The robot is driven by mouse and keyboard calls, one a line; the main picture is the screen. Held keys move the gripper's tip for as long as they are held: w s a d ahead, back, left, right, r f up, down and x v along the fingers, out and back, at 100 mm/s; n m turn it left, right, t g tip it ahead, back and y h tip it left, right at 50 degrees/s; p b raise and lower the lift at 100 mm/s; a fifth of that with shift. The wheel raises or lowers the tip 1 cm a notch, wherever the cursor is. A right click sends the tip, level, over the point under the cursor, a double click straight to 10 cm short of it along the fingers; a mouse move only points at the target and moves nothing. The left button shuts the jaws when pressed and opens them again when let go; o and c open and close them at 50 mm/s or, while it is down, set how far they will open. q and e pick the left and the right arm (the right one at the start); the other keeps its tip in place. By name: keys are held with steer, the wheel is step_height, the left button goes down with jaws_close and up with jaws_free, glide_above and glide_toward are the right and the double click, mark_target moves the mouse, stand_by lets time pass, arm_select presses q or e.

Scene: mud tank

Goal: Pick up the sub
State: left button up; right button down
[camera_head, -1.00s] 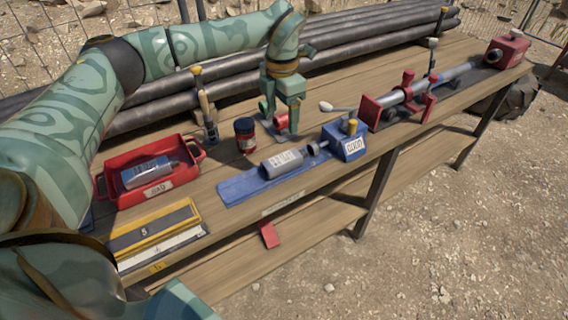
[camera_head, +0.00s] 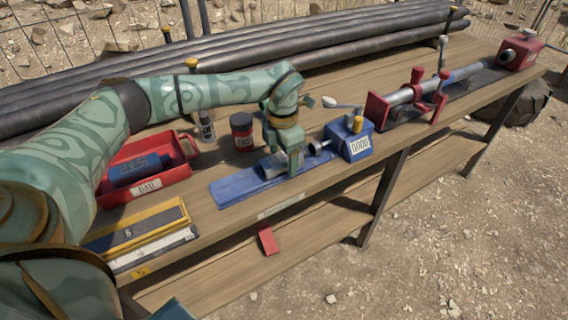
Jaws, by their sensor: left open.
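The sub, a grey metal cylinder (camera_head: 268,167) with a narrower neck at its right, lies on a blue board (camera_head: 232,190) at the middle of the bench. My left gripper (camera_head: 292,168) points down at the sub's right part and hides some of it. Its jaws are open; I cannot tell whether they touch the sub. A blue block (camera_head: 358,147) with a white label and a yellow knob stands at the board's right end. A second cylinder (camera_head: 138,169) lies in a red tray (camera_head: 172,176) labelled BAD. My right gripper is not in view.
A dark red jar (camera_head: 241,131) stands behind the board, with a small bottle (camera_head: 207,128) to its left. Yellow-edged gauge strips (camera_head: 137,228) lie front left. A red clamp rig (camera_head: 378,110) stands right. Black pipes (camera_head: 330,40) line the back.

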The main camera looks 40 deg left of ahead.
arm_select(q)
steer(key=shift+r, duration=0.15)
jaws_close()
